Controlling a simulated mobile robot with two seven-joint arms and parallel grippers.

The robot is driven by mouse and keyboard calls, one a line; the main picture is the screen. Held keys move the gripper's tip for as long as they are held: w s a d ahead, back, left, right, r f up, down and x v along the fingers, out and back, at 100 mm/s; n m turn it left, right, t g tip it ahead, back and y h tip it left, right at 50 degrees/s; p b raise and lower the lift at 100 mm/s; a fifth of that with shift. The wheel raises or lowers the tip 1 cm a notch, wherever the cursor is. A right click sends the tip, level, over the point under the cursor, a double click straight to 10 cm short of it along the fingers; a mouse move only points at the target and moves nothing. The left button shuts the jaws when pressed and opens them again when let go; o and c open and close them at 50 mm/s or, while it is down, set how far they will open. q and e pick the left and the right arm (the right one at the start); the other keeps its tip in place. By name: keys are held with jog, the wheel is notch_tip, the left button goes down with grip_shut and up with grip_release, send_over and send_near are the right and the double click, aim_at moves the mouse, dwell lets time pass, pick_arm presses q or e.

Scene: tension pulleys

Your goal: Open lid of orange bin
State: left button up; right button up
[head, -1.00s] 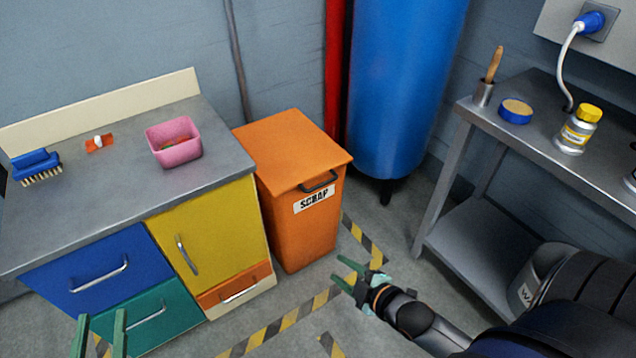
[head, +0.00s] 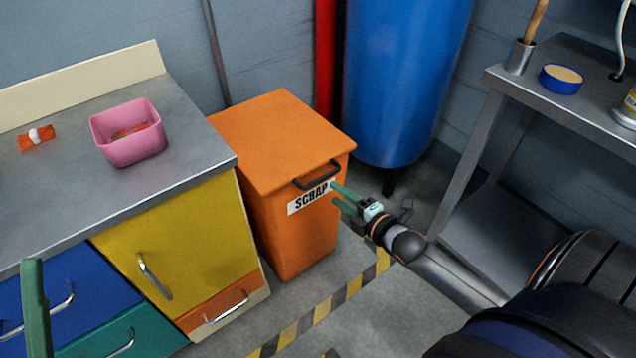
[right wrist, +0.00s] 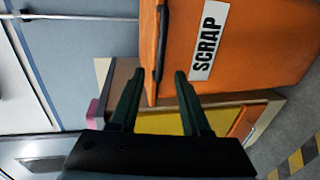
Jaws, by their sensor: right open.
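The orange bin (head: 300,235) stands between the workbench and the blue tank, its flat orange lid (head: 278,138) closed. A dark handle (head: 317,174) is on the lid's front edge, above a white SCRAP label. My right gripper (head: 335,190) is open and empty in front of the label, just below and right of the handle. In the right wrist view the handle (right wrist: 161,45) and the SCRAP label (right wrist: 207,42) lie beyond the open fingers (right wrist: 156,75). Only one green finger of my left gripper (head: 36,305) shows, at the lower left, so its opening cannot be judged.
A workbench (head: 190,150) with coloured drawers stands close on the bin's left, holding a pink tub (head: 128,135). A blue tank (head: 405,80) and red pipe (head: 326,60) are behind the bin. A grey metal table (head: 500,85) is at right. Striped floor (head: 335,300) lies in front.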

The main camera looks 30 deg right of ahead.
aim_at(318, 179)
jog(key=b+x, duration=0.3)
jog(key=x, duration=0.5)
jog(key=shift+w+a+f, duration=0.1)
jog(key=shift+w+f, duration=0.05)
jog(key=shift+w, duration=0.25)
pick_arm(q)
notch_tip(318, 179, down, 4)
jog(key=shift+w+d+r+n, duration=0.15)
jog(key=shift+r+n, duration=0.05)
jog(key=shift+n, duration=0.2)
pick_arm(e)
jog(key=shift+c, duration=0.4)
grip_shut()
